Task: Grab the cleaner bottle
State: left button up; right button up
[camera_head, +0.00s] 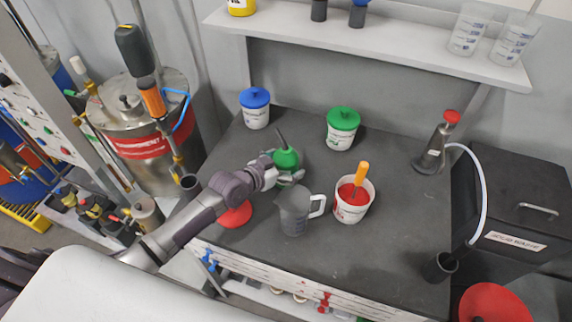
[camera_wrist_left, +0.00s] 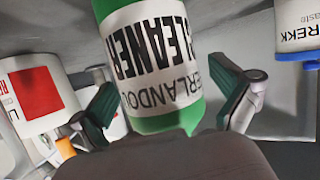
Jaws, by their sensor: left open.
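The cleaner bottle (camera_head: 287,159) is green with a dark thin spout and stands on the dark bench top. In the left wrist view, the bottle (camera_wrist_left: 150,60) shows a white label reading CLEANER, upside down, with green at both ends. My left gripper (camera_head: 283,172) is at the bottle, partly covering its lower part in the head view. Its two green-padded fingers (camera_wrist_left: 165,85) are open, one on each side of the bottle. A gap shows at the right finger; contact at the left one is unclear. My right gripper is not in view.
A grey jug (camera_head: 295,212) and a white tub with red contents (camera_head: 350,211) stand close in front. A blue-lidded tub (camera_head: 256,115) and a green-lidded tub (camera_head: 341,136) stand behind. A red disc (camera_head: 235,215) lies under my left arm. The bench's right middle is clear.

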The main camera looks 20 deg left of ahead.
pick_arm(q)
jog(key=shift+r, duration=0.1)
jog(key=c, duration=1.7)
